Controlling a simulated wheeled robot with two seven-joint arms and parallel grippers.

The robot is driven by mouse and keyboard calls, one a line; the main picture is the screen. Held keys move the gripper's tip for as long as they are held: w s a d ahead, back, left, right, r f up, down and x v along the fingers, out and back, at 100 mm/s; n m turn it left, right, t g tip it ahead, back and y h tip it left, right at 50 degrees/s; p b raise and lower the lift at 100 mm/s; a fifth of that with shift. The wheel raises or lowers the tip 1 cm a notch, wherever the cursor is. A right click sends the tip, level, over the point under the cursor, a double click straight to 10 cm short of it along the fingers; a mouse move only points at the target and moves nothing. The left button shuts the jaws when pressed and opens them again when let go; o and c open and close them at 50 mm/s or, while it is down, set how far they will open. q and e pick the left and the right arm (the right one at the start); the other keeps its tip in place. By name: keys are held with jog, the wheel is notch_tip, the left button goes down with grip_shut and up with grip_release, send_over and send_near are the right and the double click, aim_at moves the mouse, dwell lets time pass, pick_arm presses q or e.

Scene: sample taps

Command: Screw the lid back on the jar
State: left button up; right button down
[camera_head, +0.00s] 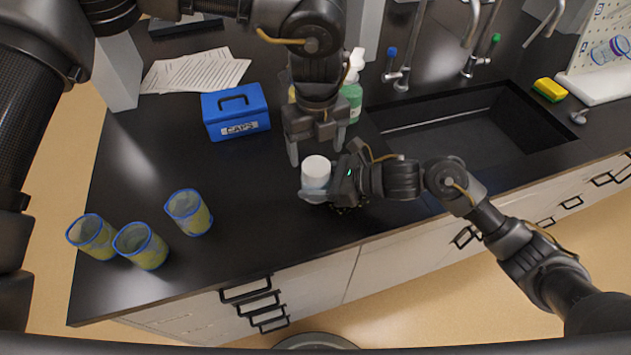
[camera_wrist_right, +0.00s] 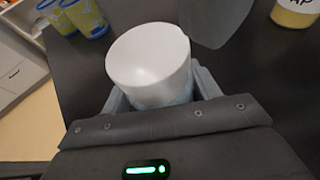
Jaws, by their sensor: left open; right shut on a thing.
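A jar (camera_head: 314,195) with a clear, pale body stands near the middle of the dark counter. A white lid (camera_head: 316,168) sits on top of it. In the right wrist view the lid (camera_wrist_right: 148,60) fills the middle and hides most of the jar; how tightly it sits cannot be told. My right gripper (camera_head: 322,189) comes from the right, shut on the jar's body. My left gripper (camera_head: 316,150) points down with fingers apart, empty, just above and behind the lid. One of its grey fingers seems to show in the right wrist view (camera_wrist_right: 215,20).
A blue CAPS box (camera_head: 236,112) stands back left, near papers (camera_head: 195,73). Blue-rimmed beakers (camera_head: 188,212) stand at the left front. A green bottle (camera_head: 352,98) is behind my left gripper. The sink (camera_head: 450,130) is at right.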

aim_at(316, 166)
pick_arm(q)
notch_tip(316, 166, up, 2)
jog(key=shift+w+r+n, duration=0.1)
jog(key=shift+n, duration=0.9)
jog(key=shift+r+n, duration=0.65)
jog(key=shift+n, duration=0.05)
jog(key=shift+f, duration=0.1)
jog(key=shift+f, duration=3.95)
